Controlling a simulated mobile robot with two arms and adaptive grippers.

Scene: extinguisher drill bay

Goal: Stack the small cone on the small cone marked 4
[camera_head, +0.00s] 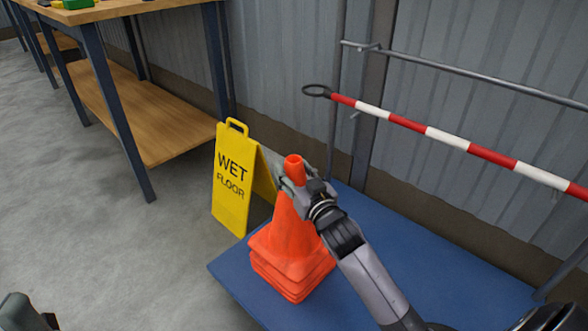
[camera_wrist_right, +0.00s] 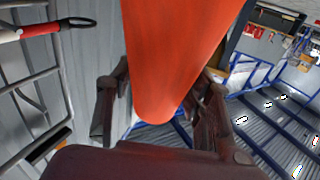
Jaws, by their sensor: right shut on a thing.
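A stack of orange cones stands on the blue platform (camera_head: 365,235), with several square bases layered closely at the bottom (camera_head: 285,285). My right gripper (camera_head: 290,180) is shut on the upper part of the top orange cone (camera_head: 290,235), just below its tip. In the right wrist view this cone (camera_wrist_right: 180,50) fills the space between the fingers of the right gripper (camera_wrist_right: 160,88). The cone looks upright and in line with the stack. I cannot tell whether it rests fully on it. No number 4 shows. Part of my left gripper (camera_head: 28,314) shows at the lower left corner, mostly cut off.
A yellow wet floor sign (camera_head: 232,185) stands just left of the stack, behind it. A red and white barrier pole (camera_head: 450,140) runs along the wall at the right. A wooden workbench (camera_head: 150,120) stands at the upper left. The grey floor at left is clear.

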